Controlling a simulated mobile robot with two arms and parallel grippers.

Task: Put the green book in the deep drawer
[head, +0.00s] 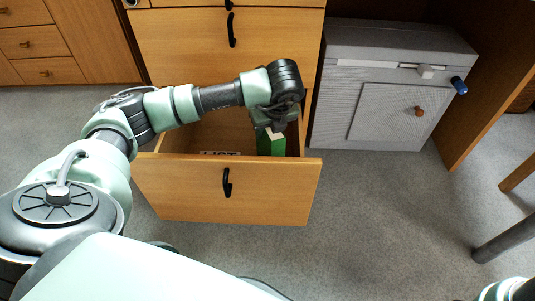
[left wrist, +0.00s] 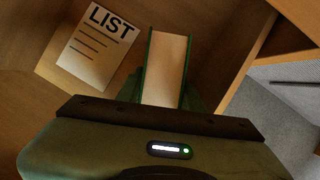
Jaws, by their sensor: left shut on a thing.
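The deep drawer (head: 170,188) is the bottom drawer of the wooden unit and stands pulled open. My left arm reaches over its front, and my left gripper (head: 272,128) is inside the drawer opening at its right side. The gripper is shut on the green book (head: 271,146), which is upright with its pale page edges facing up. In the left wrist view the book (left wrist: 165,68) stands out beyond the gripper (left wrist: 155,118), above or at the drawer floor; I cannot tell whether it touches. My right gripper is not in view.
A paper marked LIST (left wrist: 97,45) lies in the drawer, beside the book. A grey cabinet (head: 390,90) with a blue knob (head: 459,85) stands right of the drawer unit. The floor in front of the drawer is clear.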

